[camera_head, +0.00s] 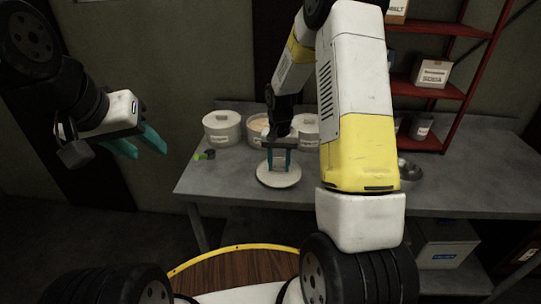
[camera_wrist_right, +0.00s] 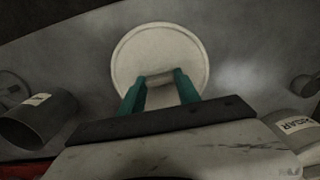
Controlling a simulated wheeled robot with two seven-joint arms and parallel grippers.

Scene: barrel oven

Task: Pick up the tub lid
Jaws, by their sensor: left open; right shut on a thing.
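The round pale tub lid (camera_head: 278,179) is at the front part of the grey table in the head view. My right gripper (camera_head: 279,161) is above it with its teal fingers shut on the lid's handle. The right wrist view shows the lid (camera_wrist_right: 160,48) face on, with the fingers of my right gripper (camera_wrist_right: 160,85) on both sides of the handle. I cannot tell whether the lid touches the table. My left gripper (camera_head: 142,146) is open and empty in the air, left of the table.
A lidded tub (camera_head: 221,130), an open tub (camera_head: 258,135) and another tub (camera_head: 305,125) stand along the back of the table (camera_head: 225,178). A small green object (camera_head: 205,155) lies near the left edge. A metal bowl (camera_head: 408,170) and a red shelf (camera_head: 466,65) are at right.

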